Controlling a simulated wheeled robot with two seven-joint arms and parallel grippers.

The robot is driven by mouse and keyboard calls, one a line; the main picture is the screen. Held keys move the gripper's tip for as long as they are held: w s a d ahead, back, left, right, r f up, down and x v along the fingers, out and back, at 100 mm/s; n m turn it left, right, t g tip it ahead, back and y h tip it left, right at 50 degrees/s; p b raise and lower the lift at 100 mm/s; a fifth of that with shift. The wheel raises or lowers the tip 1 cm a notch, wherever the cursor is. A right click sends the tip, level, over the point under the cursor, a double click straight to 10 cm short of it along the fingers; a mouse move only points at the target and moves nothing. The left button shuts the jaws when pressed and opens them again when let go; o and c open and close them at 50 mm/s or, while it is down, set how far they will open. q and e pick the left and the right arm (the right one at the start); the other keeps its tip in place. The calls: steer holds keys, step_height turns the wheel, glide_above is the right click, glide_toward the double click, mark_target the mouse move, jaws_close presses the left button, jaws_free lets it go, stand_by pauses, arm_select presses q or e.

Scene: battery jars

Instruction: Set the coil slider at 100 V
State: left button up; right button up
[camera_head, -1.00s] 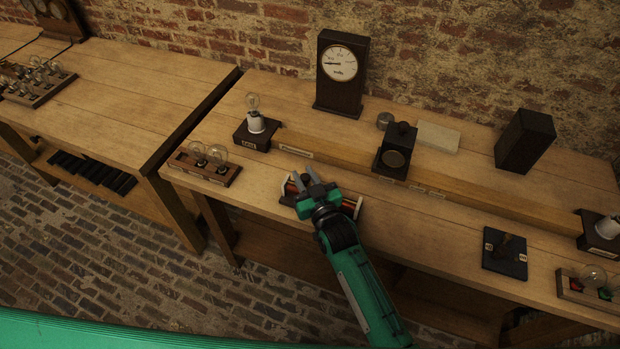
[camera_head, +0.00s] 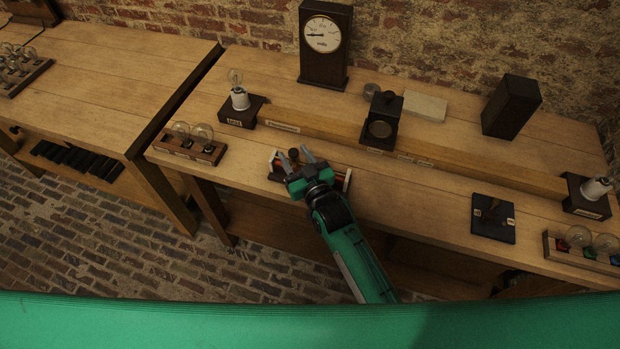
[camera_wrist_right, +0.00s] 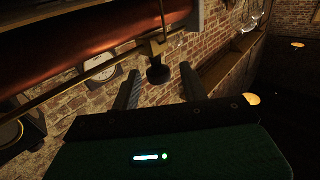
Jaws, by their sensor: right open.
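The coil shows as a copper-wound cylinder (camera_wrist_right: 90,42) across the upper left of the right wrist view. In the head view its pale right end plate (camera_head: 347,180) sticks out beside my right gripper, which hides much of the winding. The slider's dark knob (camera_wrist_right: 158,74) hangs on a brass rod beside the winding; it also shows in the head view (camera_head: 293,154). My right gripper (camera_head: 294,160) is open, its fingers on either side of the knob, with gaps visible. The meter (camera_head: 322,34) stands at the back; its needle points left, figures too small to read. My left gripper is out of view.
A bulb rack (camera_head: 190,152) and a lamp on a dark base (camera_head: 238,112) stand left of the coil. A long wooden rail (camera_head: 330,129) with a dark box (camera_head: 382,120) lies behind it. A dark switch base (camera_head: 492,217) is to the right. The bench between is clear.

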steer(key=b+v, duration=0.2)
steer(key=v, duration=1)
